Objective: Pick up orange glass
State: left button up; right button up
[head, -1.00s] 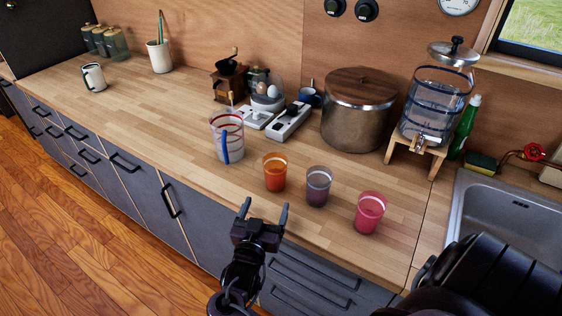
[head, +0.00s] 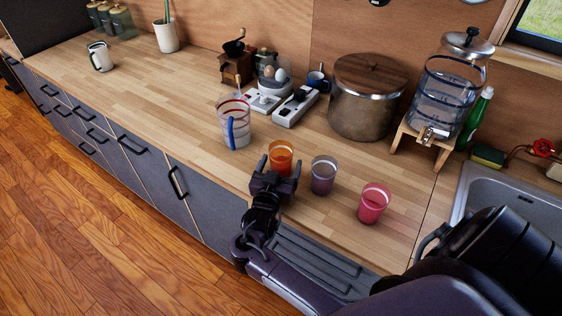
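The orange glass (head: 281,153) stands upright on the wooden counter (head: 160,110), near its front edge. My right gripper (head: 280,167) is at the glass from the front, with one finger on each side of it. The fingers look open, and I cannot tell whether they touch the glass. The gripper's body hides the lower part of the glass. My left gripper is not in view.
A purple glass (head: 323,177) stands close to the right, and a red glass (head: 373,204) farther right. A striped pitcher (head: 234,122) is behind left. A large pot (head: 362,110) and drink dispenser (head: 440,105) stand behind. The left counter is mostly clear.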

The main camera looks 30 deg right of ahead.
jog(key=c, duration=1.2)
jog(key=shift+r, duration=0.1)
